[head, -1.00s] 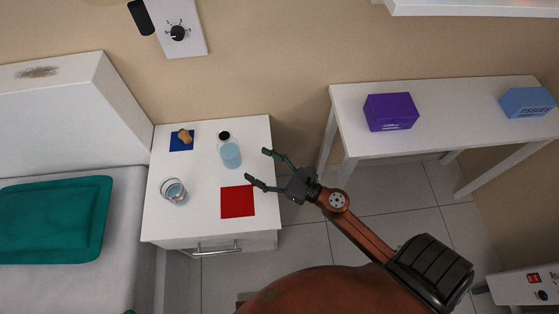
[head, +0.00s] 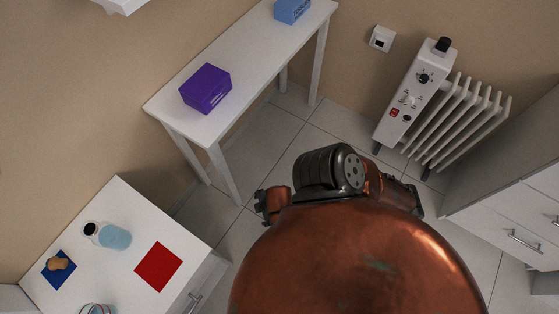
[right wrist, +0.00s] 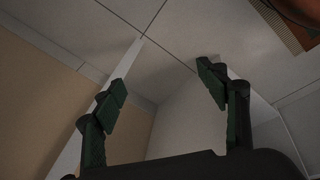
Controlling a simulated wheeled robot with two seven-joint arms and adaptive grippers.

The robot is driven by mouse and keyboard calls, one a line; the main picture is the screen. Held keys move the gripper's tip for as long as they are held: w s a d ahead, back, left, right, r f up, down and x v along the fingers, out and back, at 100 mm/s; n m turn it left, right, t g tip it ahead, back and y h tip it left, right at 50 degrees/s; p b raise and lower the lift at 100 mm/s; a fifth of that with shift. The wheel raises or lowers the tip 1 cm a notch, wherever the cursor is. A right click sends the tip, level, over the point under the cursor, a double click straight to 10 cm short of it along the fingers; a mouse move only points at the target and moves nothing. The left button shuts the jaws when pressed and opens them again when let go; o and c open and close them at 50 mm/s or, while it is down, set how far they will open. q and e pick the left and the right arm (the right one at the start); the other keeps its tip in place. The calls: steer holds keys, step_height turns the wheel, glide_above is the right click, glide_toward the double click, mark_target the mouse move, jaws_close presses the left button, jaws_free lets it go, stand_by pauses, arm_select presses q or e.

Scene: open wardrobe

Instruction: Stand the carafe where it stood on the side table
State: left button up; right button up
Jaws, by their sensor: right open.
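The carafe (head: 114,237), clear with pale blue liquid and a black top (head: 90,229), stands on the white side table (head: 119,203), between a blue mat and a red mat (head: 158,267). It appears upright, near the wall side, on bare tabletop. My right gripper (right wrist: 165,82) is open and empty in the right wrist view, with its two dark green fingers apart. It is away from the carafe, which does not show in that view. In the head view my arm and body hide the right gripper. My left gripper is not in view.
A brown lumpy item (head: 58,263) sits on the blue mat (head: 57,282). A clear glass (head: 95,310) is cut off at the bottom edge. A white console table (head: 240,84) carries a purple box (head: 206,88) and a blue tissue box (head: 292,10). A heater (head: 413,100) stands right.

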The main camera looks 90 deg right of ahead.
steer(key=s+a+f+m+g+y, duration=0.1)
steer(key=s+a+m+g+y, duration=0.1)
steer(key=s+a, duration=0.4)
steer(key=s+m+g, duration=0.1)
steer(key=s, duration=0.2)
steer(key=shift+a, duration=0.15)
